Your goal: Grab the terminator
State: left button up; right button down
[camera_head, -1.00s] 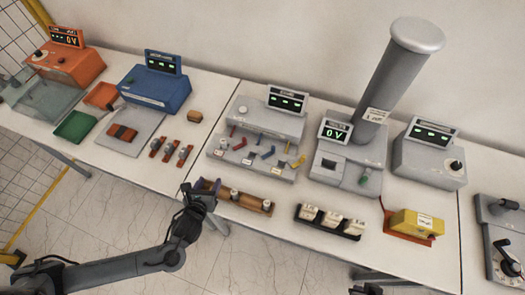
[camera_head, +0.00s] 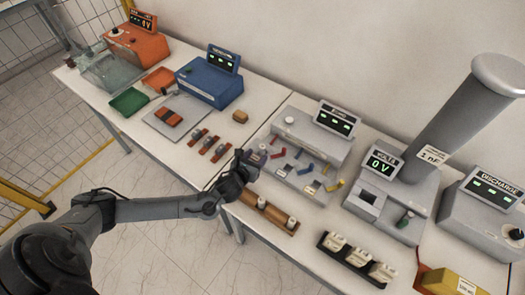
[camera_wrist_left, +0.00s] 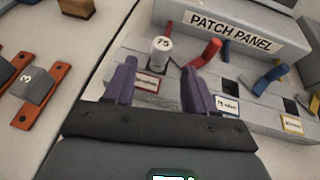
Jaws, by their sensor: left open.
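A white-grey cylinder marked 75, which I take for the terminator (camera_wrist_left: 161,58), stands at the front left of the grey patch panel, above a red-edged label. My left gripper (camera_head: 256,158) is open at the panel's left end. In the left wrist view its two purple fingers (camera_wrist_left: 158,78) point at the cylinder, which shows between and slightly beyond the tips. No contact is visible. The right gripper is not in view.
The patch panel (camera_head: 304,180) carries red, blue and yellow levers right of the cylinder. A wooden rack (camera_head: 266,213) with upright cylinders lies in front, beside a black holder with white blocks (camera_head: 357,261). Red-based numbered pieces (camera_head: 211,145) lie on the left.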

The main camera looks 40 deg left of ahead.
aim_at(261, 150)
pick_arm(q)
jog(key=shift+w+a, duration=0.15)
jog(key=shift+w, duration=0.35)
jog(key=shift+w+a, duration=0.15)
jog(key=shift+w, duration=0.35)
jog(key=shift+r+x, duration=0.2)
jog(key=shift+x, duration=1.8)
jog(key=shift+w, duration=0.1)
jog(key=shift+c, duration=0.4)
grip_shut()
